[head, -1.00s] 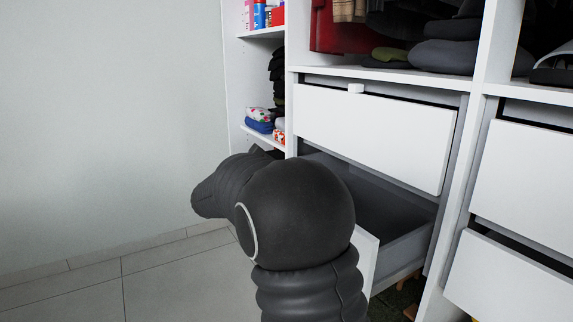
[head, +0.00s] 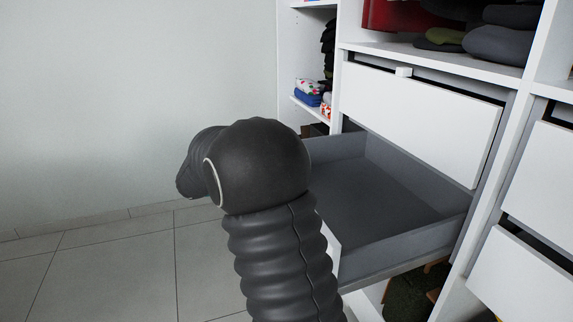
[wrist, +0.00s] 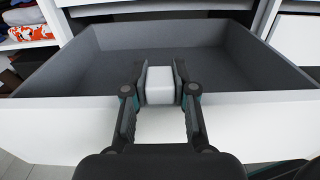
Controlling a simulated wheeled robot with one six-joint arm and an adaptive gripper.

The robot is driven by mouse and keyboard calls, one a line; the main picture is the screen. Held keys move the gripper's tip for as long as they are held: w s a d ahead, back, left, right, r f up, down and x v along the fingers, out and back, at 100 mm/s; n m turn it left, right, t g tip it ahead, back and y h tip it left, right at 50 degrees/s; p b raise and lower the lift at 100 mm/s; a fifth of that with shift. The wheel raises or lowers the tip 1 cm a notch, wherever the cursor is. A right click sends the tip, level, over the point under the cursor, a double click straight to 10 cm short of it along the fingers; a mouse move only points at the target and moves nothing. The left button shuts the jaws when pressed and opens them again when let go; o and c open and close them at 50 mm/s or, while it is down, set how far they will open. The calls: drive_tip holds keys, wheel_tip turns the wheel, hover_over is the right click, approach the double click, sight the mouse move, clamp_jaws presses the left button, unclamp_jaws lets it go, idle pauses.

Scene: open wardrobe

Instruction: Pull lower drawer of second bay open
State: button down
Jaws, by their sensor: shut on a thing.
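The lower drawer (head: 375,205) of the second bay stands well out from the wardrobe in the head view, with its grey inside bare and empty. Its white front and grey inside (wrist: 110,45) also show in the wrist view. My gripper (wrist: 160,85) is shut on the white block-shaped handle (wrist: 160,86) at the top edge of the drawer front, one finger on each side. In the head view my dark arm hides the gripper, the handle and most of the drawer front.
The upper drawer (head: 425,115) above it is shut or nearly so, with a small white handle (head: 403,71). Another bay with drawers (head: 540,180) stands at the right. Folded clothes (head: 309,92) lie on shelves at the left. Tiled floor (head: 120,255) at the left is clear.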

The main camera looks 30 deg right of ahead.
drive_tip(key=shift+r, duration=0.1)
drive_tip(key=c, duration=0.9)
unclamp_jaws()
drive_tip(key=shift+a, duration=0.1)
drive_tip(key=v, duration=1.2)
